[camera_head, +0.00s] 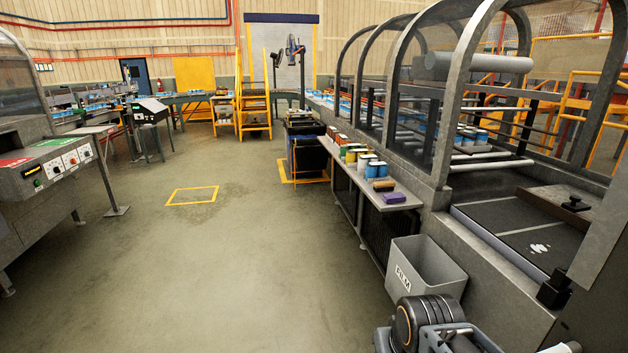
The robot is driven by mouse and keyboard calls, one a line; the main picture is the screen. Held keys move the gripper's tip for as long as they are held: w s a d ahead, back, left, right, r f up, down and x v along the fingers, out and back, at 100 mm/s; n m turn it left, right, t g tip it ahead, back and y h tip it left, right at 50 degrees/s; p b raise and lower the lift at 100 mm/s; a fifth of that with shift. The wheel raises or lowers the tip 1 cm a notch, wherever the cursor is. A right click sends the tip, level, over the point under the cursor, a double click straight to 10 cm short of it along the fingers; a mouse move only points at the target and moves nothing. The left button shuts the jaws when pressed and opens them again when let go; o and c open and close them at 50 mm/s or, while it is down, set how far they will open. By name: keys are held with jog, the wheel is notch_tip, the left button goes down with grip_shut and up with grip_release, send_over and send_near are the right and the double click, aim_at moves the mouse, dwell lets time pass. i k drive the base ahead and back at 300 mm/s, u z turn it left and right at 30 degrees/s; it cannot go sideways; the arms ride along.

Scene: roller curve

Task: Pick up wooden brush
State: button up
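A flat brown wooden piece (556,197) with a dark knob near its right end lies on the dark bed of the machine at the right. The bed is open at the front, under the arched guard frame. Part of my own arm shows at the bottom right, with a dark rounded joint. The fingers of my gripper cannot be made out in this view.
A narrow shelf (405,204) along the machine holds several cans and a purple block (394,198). A grey bin (425,270) marked FILM stands on the floor below it, close to my arm. A control console (55,165) stands at the left. The middle floor is clear.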

aim_at(379, 186)
jog(key=u, duration=0.65)
jog(key=i, duration=3.4)
jog(key=z, duration=1.7)
jog(key=i, duration=0.95)
jog(key=z, duration=0.8)
